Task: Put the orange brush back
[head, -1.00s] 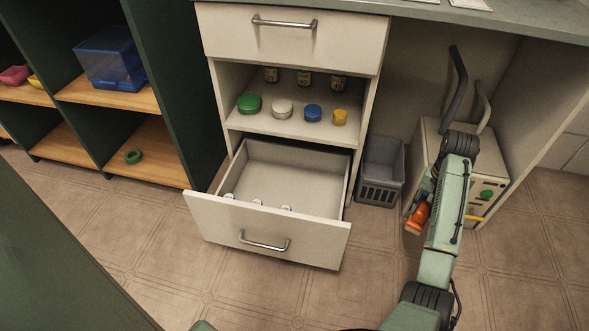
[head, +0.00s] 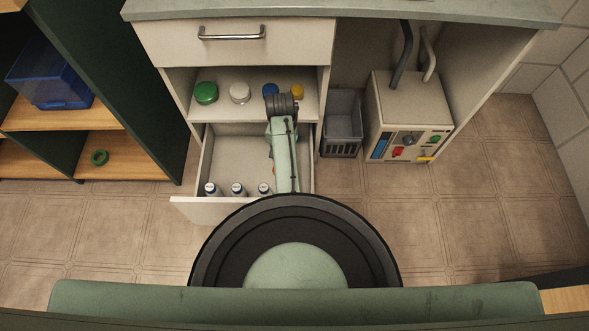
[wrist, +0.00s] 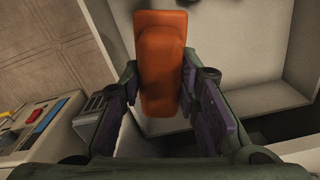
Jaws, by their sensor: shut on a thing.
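The orange brush (wrist: 162,60) is between the two fingers of my gripper (wrist: 159,78) in the wrist view. The fingers are shut on it, and it stands lengthwise up the picture. In the head view my arm reaches over the open lower drawer (head: 232,158) of the white cabinet. Pale drawer or cabinet walls (wrist: 257,75) show to the right of the brush in the wrist view.
Several small bottles (head: 237,189) stand along the drawer's front. Colored lidded jars (head: 205,92) stand on the shelf above. A grey basket (head: 342,122) and a white control box (head: 412,112) are right of the drawer. A dark green shelf unit (head: 125,85) is at left. Floor at right is clear.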

